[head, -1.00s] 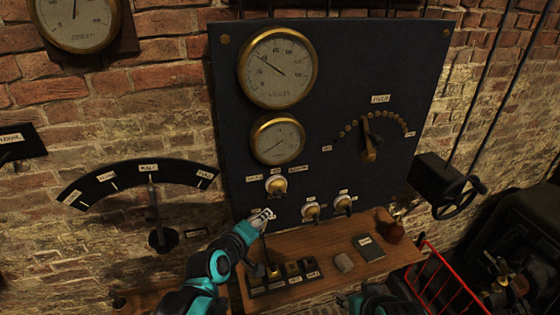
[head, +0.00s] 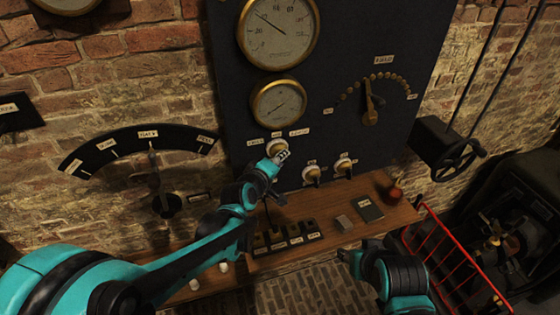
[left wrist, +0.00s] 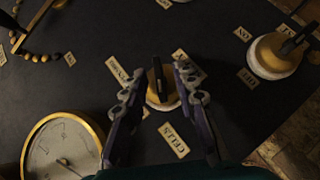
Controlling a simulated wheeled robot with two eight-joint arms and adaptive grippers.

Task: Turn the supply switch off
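A round switch (head: 276,148) with a pale base, brass body and black lever sits on the dark panel (head: 235,120) below two gauges. In the left wrist view this switch (left wrist: 161,92) has a CELLS label below it and other labels around it; I cannot tell its setting. My left gripper (head: 281,156) covers part of it in the head view. In the left wrist view its two fingers (left wrist: 156,77) are apart, one on each side of the lever; contact is not clear. My right gripper (head: 350,257) is low, in front of the shelf; its fingers are too small to read.
Two similar switches (head: 312,174) (head: 344,166) sit lower right on the panel. A wooden shelf (head: 330,222) below holds a grey block (head: 344,223), a dark book (head: 369,211) and a reddish jar (head: 393,194). A red rail (head: 450,255) stands at right.

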